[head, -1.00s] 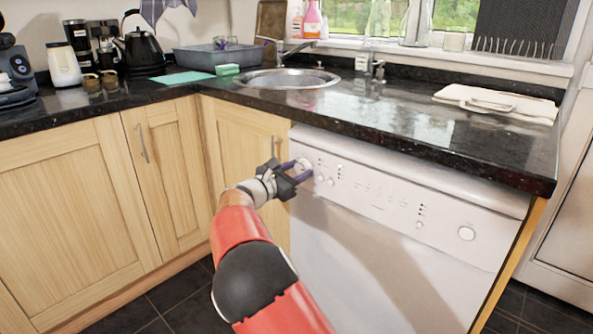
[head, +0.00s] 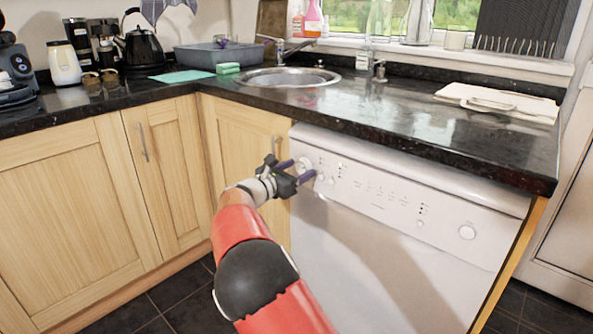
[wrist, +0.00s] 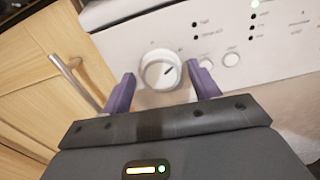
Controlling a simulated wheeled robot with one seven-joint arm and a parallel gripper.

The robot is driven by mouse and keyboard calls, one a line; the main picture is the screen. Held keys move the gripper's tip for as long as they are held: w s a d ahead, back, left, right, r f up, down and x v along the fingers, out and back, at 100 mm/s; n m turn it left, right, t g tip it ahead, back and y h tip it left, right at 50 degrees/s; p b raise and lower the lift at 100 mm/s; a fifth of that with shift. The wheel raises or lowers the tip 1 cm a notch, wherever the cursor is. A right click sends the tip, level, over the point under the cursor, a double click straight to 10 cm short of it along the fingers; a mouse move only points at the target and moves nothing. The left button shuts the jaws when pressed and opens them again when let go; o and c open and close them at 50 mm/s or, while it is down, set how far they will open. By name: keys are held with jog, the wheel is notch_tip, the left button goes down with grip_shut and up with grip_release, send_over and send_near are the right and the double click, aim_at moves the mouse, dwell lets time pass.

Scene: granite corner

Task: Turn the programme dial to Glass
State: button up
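The programme dial (wrist: 161,70) is a round white knob with a dark pointer line, at the left end of the white dishwasher's control panel (head: 395,196). In the wrist view its pointer slants to the upper right; its printed labels are too blurred to read. The dial also shows in the head view (head: 305,164), just beyond the fingers. My gripper (wrist: 162,77) is open, with one purple finger on each side of the dial and a visible gap to it on both sides. In the head view, my gripper (head: 298,170) is at the panel's left end.
Small round buttons (wrist: 232,59) and indicator lights lie right of the dial. A larger round button (head: 467,233) is at the panel's right. The black granite worktop (head: 400,125) overhangs above. A wooden cupboard door with a metal handle (wrist: 75,80) adjoins on the left.

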jog(key=shift+r, duration=0.1)
jog(key=v, duration=0.7)
jog(key=shift+s+a+b, duration=0.2)
jog(key=shift+s+b, duration=0.1)
jog(key=shift+b, duration=0.15)
